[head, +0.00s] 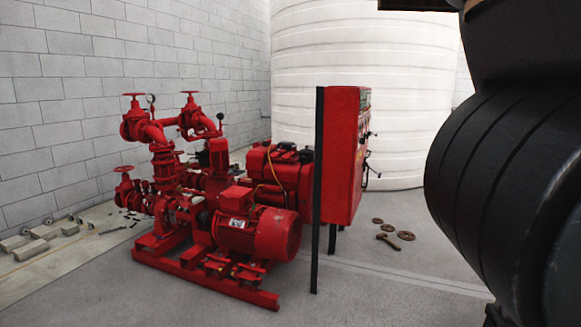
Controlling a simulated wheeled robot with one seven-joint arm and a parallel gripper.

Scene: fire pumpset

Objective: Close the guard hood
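The red fire pumpset (215,205) stands on its red base frame on the floor, left of centre in the head view. Its red motor (258,232) faces me at the front, and red pipes with handwheels rise behind it to the left. I cannot make out with certainty which part is the guard hood or whether it is open. A red control cabinet (342,150) on dark legs stands to the right and hides part of the set. My gripper is not in view; a large dark part of my arm fills the right side.
Rusty rings (405,236) and a bolt-like piece (387,241) lie on the floor right of the cabinet. A white ribbed tank (365,60) stands behind. Grey blocks (28,249) lie along the left block wall (60,100). The floor in front of the set is clear.

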